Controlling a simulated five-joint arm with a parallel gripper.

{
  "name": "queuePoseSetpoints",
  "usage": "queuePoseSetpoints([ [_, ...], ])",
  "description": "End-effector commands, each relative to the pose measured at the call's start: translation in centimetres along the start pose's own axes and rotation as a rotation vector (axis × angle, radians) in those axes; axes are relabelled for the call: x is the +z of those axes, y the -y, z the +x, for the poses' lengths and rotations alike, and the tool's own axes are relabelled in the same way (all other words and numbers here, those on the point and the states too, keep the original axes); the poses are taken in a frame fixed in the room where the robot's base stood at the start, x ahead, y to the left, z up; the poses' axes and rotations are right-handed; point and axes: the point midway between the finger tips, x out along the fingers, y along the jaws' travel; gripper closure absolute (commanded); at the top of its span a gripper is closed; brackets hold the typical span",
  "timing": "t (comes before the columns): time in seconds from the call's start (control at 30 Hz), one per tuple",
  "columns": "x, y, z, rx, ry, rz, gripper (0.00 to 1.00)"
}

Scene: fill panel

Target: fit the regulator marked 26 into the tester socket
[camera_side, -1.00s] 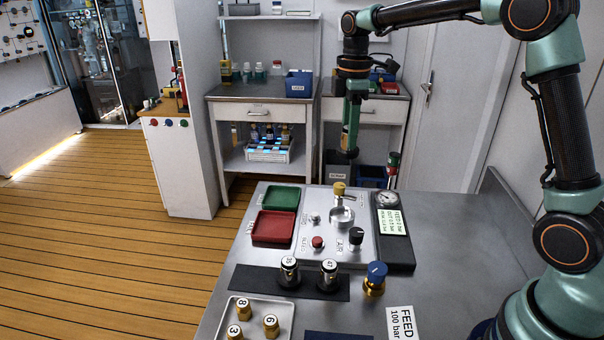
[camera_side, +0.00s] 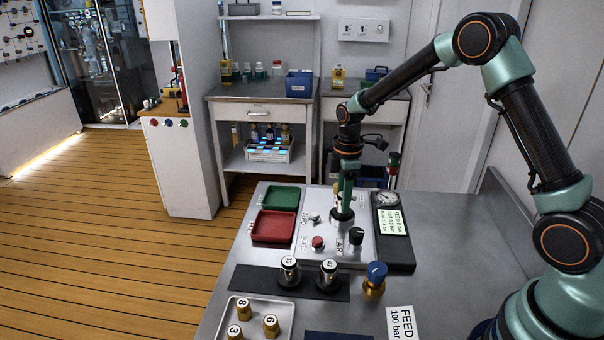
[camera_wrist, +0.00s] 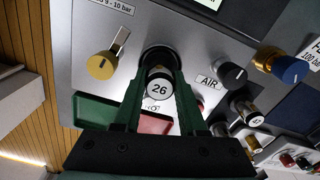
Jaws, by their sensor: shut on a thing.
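The regulator marked 26 (camera_wrist: 160,88) is between my gripper's fingers, with its white numbered cap facing the wrist camera. My gripper (camera_wrist: 150,90) is shut on it. In the side view my gripper (camera_side: 343,207) points straight down over the tester socket on the grey panel (camera_side: 334,253). The regulator looks upright, and its lower end is at the socket's dark round mouth (camera_wrist: 158,57). The fingers and the regulator cover most of the socket, so I cannot tell how deep the regulator sits.
A brass lever valve (camera_wrist: 100,65) stands close behind the socket. A black AIR knob (camera_side: 356,237) and red button (camera_side: 318,243) are in front. Regulators 35 (camera_side: 289,270) and 47 (camera_side: 328,273) stand on a dark mat. Green (camera_side: 282,198) and red (camera_side: 272,226) trays lie left.

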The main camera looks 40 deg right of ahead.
Motion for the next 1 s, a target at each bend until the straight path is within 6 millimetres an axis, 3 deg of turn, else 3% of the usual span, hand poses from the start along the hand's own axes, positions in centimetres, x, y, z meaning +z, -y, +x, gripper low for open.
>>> queuePoseSetpoints([
  [0.47,0.0,0.0,0.9,0.002,-0.001,0.000,1.00],
  [0.5,0.0,0.0,0.9,0.001,0.000,0.000,0.44],
  [0.53,0.0,0.0,0.9,0.001,0.000,0.000,0.33],
  [0.87,0.0,0.0,0.8,0.001,0.000,0.000,0.30],
  [1.0,0.0,-0.1,-0.2,0.002,-0.001,0.000,0.30],
])
